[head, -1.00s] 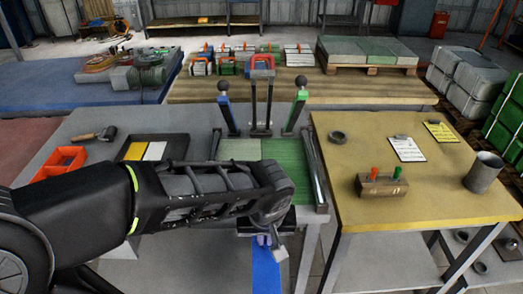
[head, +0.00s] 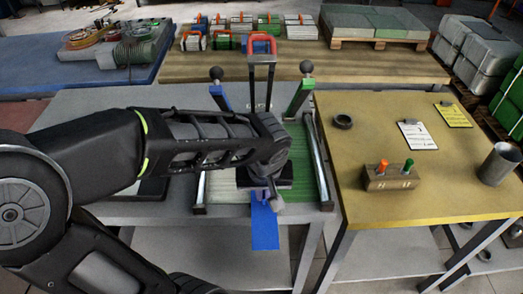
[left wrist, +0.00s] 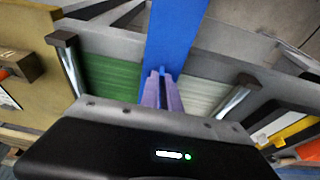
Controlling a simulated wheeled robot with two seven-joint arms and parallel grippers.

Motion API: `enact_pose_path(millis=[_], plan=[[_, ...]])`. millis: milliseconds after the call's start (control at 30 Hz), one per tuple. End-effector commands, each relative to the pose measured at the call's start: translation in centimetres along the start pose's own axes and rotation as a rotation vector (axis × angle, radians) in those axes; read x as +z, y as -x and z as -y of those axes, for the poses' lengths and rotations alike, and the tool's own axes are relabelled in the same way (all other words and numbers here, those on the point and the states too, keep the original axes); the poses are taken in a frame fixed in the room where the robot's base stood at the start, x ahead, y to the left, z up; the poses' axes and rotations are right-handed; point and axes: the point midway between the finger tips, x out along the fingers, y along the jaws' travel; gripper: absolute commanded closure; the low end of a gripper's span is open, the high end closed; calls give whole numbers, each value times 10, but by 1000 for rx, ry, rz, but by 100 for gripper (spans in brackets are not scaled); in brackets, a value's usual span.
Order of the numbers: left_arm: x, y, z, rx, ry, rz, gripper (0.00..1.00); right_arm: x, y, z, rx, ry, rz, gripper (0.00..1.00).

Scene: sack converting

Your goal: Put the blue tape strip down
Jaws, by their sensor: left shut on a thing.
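The blue tape strip (head: 264,226) hangs down from my left gripper (head: 268,190) in the head view, past the front edge of the grey table. My left gripper is above the front part of the sack fixture, over the boundary between the pale panel and the green panel (head: 300,178). In the left wrist view the purple fingers (left wrist: 162,88) are shut on the strip (left wrist: 176,35). I cannot tell whether the strip touches the panels. My right gripper is not in view.
The fixture has metal side rails (head: 320,165), a blue lever, a green lever (head: 302,92) and a red-handled lever (head: 262,45).

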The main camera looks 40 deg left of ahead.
Motion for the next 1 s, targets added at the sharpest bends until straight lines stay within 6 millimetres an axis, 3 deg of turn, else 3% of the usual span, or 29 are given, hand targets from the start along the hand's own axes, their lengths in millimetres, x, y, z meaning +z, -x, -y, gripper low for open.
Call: enact_pose_path(millis=[300, 433, 567, 867, 1000], plan=[[-83, -21, 1, -3, 2, 4, 100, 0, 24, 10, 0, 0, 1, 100], [-108, -28, 1, -2, 1, 2, 100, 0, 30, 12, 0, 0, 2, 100], [-118, -32, 0, -1, 0, 1, 100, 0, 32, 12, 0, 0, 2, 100], [-119, -33, 0, 0, 0, 0, 100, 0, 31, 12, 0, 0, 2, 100], [-130, -35, 0, -1, 1, 1, 100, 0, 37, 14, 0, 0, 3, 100]])
